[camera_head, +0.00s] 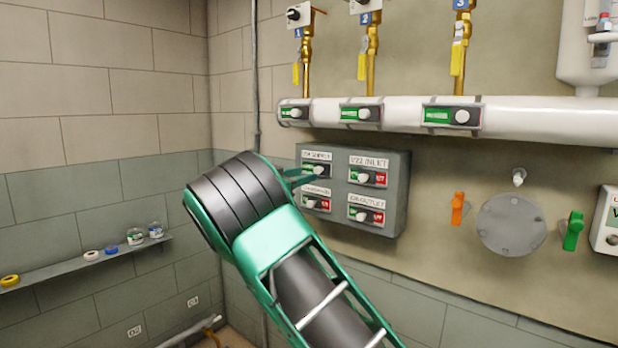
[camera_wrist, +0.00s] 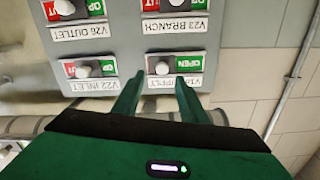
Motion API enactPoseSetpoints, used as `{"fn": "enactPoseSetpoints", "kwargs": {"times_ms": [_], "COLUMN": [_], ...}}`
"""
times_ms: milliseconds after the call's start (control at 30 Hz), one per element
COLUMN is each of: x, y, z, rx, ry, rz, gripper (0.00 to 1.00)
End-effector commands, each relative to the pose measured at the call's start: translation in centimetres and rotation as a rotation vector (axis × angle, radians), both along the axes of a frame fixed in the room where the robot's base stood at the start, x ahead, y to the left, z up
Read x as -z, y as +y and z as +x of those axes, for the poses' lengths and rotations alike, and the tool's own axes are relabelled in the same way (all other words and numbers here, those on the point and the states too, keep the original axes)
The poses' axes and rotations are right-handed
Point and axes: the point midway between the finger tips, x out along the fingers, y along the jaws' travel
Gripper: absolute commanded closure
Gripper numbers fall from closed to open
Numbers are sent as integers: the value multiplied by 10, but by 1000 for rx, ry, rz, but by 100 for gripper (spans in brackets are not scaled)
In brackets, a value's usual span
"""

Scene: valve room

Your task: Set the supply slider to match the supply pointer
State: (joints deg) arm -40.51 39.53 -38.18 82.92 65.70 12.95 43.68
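The grey valve panel (camera_head: 390,215) holds slider switches with white knobs. The supply slider (camera_head: 318,171) is at its upper left, partly covered by my gripper (camera_head: 303,177). In the wrist view, which is upside down, the supply slider's knob (camera_wrist: 162,68) sits at the left end of its slot. Whether a finger touches the panel I cannot tell. I cannot pick out a supply pointer.
Three other panel sliders are V22 INLET (camera_head: 367,177), V23 BRANCH (camera_head: 315,202) and V26 OUTLET (camera_head: 366,214). A white pipe (camera_head: 540,117) runs above the panel. Orange (camera_head: 457,209) and green (camera_head: 573,231) handles are to the right. A shelf (camera_head: 85,264) is at left.

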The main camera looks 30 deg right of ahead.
Motion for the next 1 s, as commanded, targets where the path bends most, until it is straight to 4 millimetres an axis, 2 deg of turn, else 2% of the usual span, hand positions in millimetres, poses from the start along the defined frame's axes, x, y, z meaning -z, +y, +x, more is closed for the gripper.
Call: {"fn": "enactPoseSetpoints", "kwargs": {"times_ms": [100, 200, 400, 867, 1000], "x": [0, 0, 0, 1, 13], "y": [18, 28, 37, 36, 15], "z": [-8, -13, -18, -18, -23], "rx": [-1, 0, 1, 2, 1], "ry": [0, 1, 1, 3, 63], "rz": [1, 0, 0, 2, 46], "gripper": [61, 61, 61, 61, 61]}}
